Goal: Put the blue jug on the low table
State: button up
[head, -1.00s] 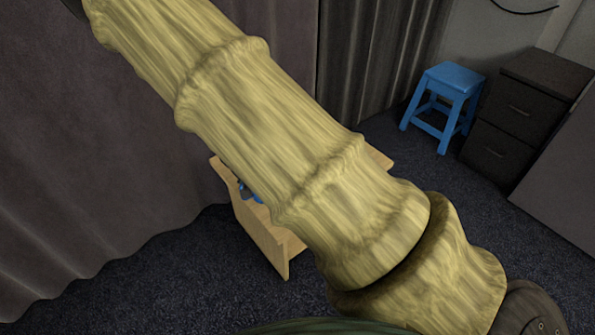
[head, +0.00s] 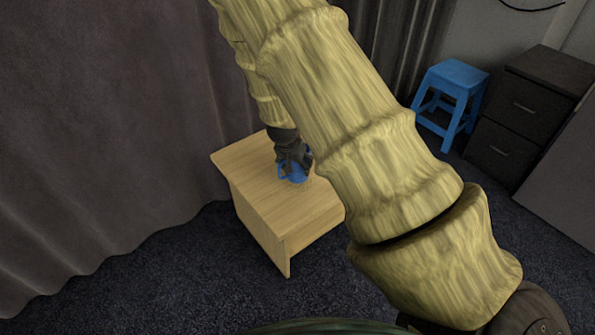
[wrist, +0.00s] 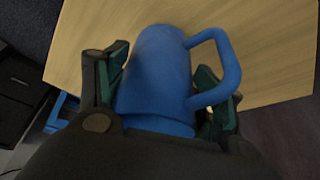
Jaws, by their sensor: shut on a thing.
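The blue jug (wrist: 160,75) is between the fingers of my gripper (wrist: 165,95) in the wrist view, with its handle to the right. My gripper is shut on it. In the head view the jug (head: 293,172) shows small below my gripper (head: 294,155), over the top of the low wooden table (head: 250,175). The table top also shows behind the jug in the wrist view (wrist: 270,50). I cannot tell whether the jug's base touches the table. My arm covers the table's right part in the head view.
A blue stool (head: 452,95) and a dark drawer cabinet (head: 520,115) stand at the back right. A grey curtain (head: 100,110) hangs behind and left of the table. Dark carpet (head: 160,275) is clear in front. The table top's left part is bare.

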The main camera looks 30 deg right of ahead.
aim_at(297, 170)
jog(key=shift+d, duration=0.35)
jog(key=shift+f+b, duration=0.6)
jog(key=shift+f, duration=1.15)
jog(key=shift+f, duration=0.15)
jog(key=o, duration=1.3)
jog(key=shift+c, duration=0.2)
